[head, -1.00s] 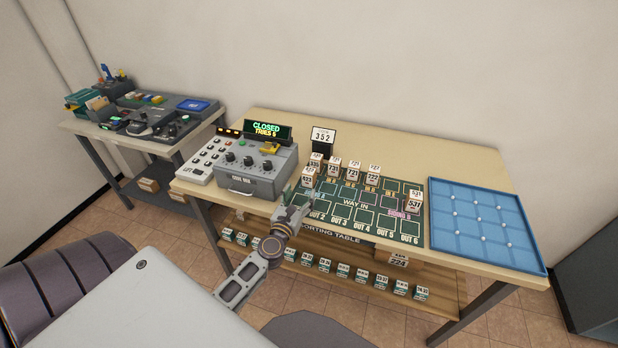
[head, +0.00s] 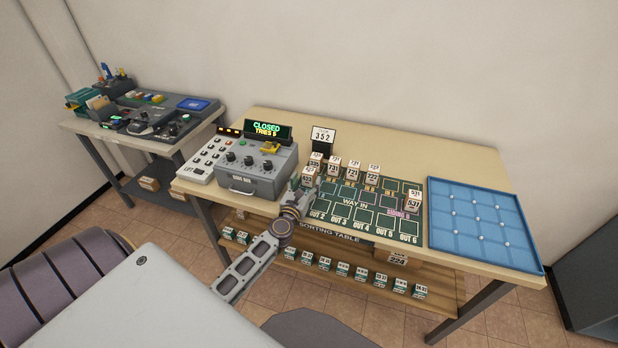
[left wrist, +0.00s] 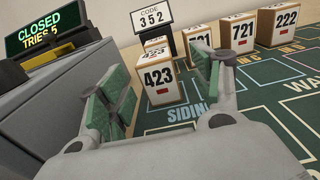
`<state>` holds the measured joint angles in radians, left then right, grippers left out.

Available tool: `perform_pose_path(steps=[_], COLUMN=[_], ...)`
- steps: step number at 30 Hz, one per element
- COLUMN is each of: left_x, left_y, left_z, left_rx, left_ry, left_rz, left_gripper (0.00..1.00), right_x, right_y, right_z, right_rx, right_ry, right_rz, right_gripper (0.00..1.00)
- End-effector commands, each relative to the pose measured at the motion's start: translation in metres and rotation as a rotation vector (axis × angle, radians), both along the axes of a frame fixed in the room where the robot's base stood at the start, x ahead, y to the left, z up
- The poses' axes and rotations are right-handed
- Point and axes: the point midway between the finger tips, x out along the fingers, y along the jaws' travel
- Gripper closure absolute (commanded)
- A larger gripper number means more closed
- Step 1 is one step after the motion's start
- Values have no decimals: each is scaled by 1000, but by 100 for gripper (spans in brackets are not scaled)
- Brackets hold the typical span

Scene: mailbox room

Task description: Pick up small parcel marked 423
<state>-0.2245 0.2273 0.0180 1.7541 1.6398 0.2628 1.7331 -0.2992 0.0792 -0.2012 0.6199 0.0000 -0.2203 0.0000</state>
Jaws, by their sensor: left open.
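My right gripper is not in view.
Parcels 721 (left wrist: 238,41) and 222 (left wrist: 280,26) stand behind to the right. The code sign 352 (head: 322,139) stands behind. The grey code box (head: 257,172) is close on the left. Parcel 531 (head: 413,202) and the blue tray (head: 482,262) are farther right.

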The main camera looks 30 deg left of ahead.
Motion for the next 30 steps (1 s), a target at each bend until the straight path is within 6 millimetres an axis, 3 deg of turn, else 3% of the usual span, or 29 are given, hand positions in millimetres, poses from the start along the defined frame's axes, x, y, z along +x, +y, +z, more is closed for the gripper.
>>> perform_pose_path(steps=[11, 30], left_x=[3, 46], left_y=[1, 16], left_z=[0, 1], left_rx=[0, 1], left_ry=[0, 0], left_rz=[0, 0], left_gripper=[35, 35], right_x=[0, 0], right_y=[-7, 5], right_z=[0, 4], right_rx=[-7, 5], right_ry=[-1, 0], right_rz=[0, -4], right_gripper=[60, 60])
